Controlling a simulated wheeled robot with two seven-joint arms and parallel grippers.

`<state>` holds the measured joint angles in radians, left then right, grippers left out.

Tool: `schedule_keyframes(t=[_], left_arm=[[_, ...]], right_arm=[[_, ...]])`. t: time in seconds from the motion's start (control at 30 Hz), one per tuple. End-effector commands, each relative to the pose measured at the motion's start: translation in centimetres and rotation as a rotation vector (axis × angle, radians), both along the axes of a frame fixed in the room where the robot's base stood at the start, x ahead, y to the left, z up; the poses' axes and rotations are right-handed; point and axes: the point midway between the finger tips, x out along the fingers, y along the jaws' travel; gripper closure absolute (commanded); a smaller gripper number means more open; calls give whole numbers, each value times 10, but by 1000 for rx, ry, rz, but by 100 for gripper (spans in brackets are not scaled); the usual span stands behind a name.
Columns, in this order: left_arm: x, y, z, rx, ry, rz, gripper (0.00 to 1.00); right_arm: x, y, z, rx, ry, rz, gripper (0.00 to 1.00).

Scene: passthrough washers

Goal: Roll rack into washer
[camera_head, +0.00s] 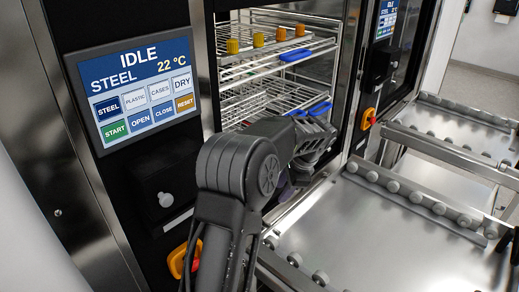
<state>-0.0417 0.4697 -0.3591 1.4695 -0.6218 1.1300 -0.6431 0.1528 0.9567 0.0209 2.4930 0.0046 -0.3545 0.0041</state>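The wire rack (262,100) stands in the open washer chamber (328,62), with shelves one above the other. Its upper shelf carries yellow-topped items (258,40). Blue handles show on the upper shelf (295,56) and on the lower front (319,108). My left gripper (308,165) is at the chamber mouth, just below the lower blue handle. My arm and the gripper's own body hide its fingertips, so I cannot tell if it touches the rack or is open. The lower part of the rack is hidden behind my arm. My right gripper is out of view.
The washer's control panel (138,85) reads IDLE, STEEL, 22 °C. A steel roller table (385,235) with rollers along its edges stands before the opening, its visible surface bare. A second washer (385,65) and roller table (450,125) are at right.

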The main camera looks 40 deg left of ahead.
Motion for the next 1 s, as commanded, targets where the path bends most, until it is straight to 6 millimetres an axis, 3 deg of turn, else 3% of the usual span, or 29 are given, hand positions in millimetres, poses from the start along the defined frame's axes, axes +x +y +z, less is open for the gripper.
schedule_keyframes(t=[0.03, 0.13, 0.2, 0.3, 0.5, 0.67, 1.0], left_arm=[[-17, 1, -24, 131, 183, -174, 64], [-41, 24, -30, 404, 573, -534, 64], [-45, 40, -18, 579, 870, -776, 64], [-37, 53, 11, 789, 1320, -1071, 64], [-12, 60, 46, 950, 2079, -1395, 64], [2, 52, 54, 933, 2294, -1448, 64], [2, 53, 54, 917, 2311, -1455, 64]], right_arm=[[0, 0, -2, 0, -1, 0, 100], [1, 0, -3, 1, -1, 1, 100], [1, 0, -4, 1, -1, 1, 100], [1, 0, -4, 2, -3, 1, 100], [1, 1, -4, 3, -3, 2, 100], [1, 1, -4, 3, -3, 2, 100], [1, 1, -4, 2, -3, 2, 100]])
